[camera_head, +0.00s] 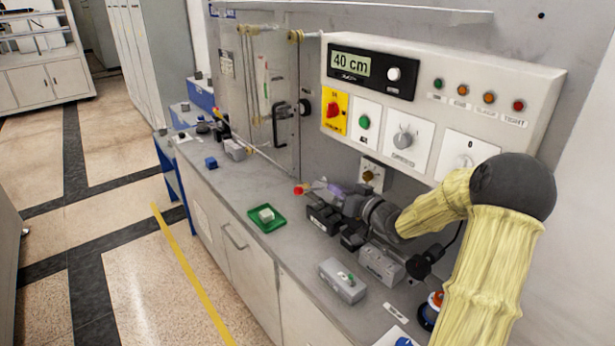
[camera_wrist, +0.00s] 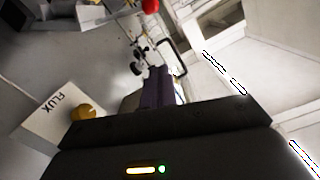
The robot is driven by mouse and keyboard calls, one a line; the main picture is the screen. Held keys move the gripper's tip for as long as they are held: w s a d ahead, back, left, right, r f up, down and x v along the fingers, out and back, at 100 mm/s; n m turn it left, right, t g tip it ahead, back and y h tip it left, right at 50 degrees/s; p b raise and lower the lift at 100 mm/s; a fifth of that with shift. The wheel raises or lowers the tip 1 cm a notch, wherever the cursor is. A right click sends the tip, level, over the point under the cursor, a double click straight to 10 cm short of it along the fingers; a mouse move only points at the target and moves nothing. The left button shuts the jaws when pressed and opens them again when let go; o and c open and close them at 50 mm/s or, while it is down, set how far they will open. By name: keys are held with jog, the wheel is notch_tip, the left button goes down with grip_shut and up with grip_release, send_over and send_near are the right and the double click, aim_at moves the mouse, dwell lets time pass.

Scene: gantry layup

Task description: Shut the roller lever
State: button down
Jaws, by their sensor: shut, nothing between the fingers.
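A small red ball knob (camera_head: 298,190), which looks like the end of the roller lever, sits above the bench near the glass-fronted cabinet. In the wrist view the red knob (camera_wrist: 150,5) is at the top edge, beyond the fingertips. The lever's shaft and pivot are not clear. My gripper (camera_head: 326,187) is low over the bench, just right of the knob, coming from the right. In the wrist view my gripper (camera_wrist: 157,72) shows purple fingers closed together and empty. The fingers appear apart from the knob, though the exact gap is hard to tell.
A brass knob (camera_head: 369,175) on a white plate is behind my wrist; its FLUX label (camera_wrist: 57,104) shows in the wrist view. Black blocks (camera_head: 324,219) and a grey switch box (camera_head: 342,281) stand in front. A green tray (camera_head: 267,219) lies left. The control panel (camera_head: 440,105) overhangs.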

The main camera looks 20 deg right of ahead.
jog(key=shift+w+f, duration=0.15)
jog(key=w+a+f+p, duration=0.2)
jog(key=w+a+f, duration=0.2)
jog(key=w, duration=0.5)
jog(key=shift+w+a+p, duration=0.2)
jog(key=shift+a+p, duration=0.1)
jog(key=shift+a, duration=0.45)
